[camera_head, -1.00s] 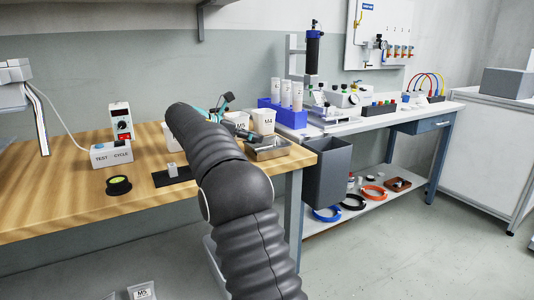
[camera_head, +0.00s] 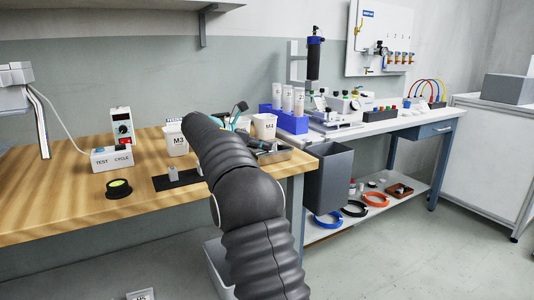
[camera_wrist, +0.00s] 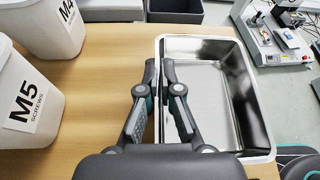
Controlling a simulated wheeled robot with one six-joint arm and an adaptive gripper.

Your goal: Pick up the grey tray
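The grey tray (camera_wrist: 252,95) is a shallow, shiny metal tray with a pale rim. In the wrist view it lies on the wooden bench to the right of centre. In the head view the tray (camera_head: 281,154) shows at the bench's right end, partly hidden by my gripper (camera_head: 248,131). In the wrist view my gripper (camera_wrist: 160,78) straddles the tray's left wall, one finger outside and one inside. Its fingers are close together, with the wall between them, and look shut on it. The tray appears level on the bench.
White tubs marked M5 (camera_wrist: 24,100) and M4 (camera_wrist: 50,22) stand left of the tray; an M3 tub (camera_head: 176,139) is farther left. A dark grey bin (camera_head: 329,178) hangs just right of the bench end. Bare wood lies between tubs and tray.

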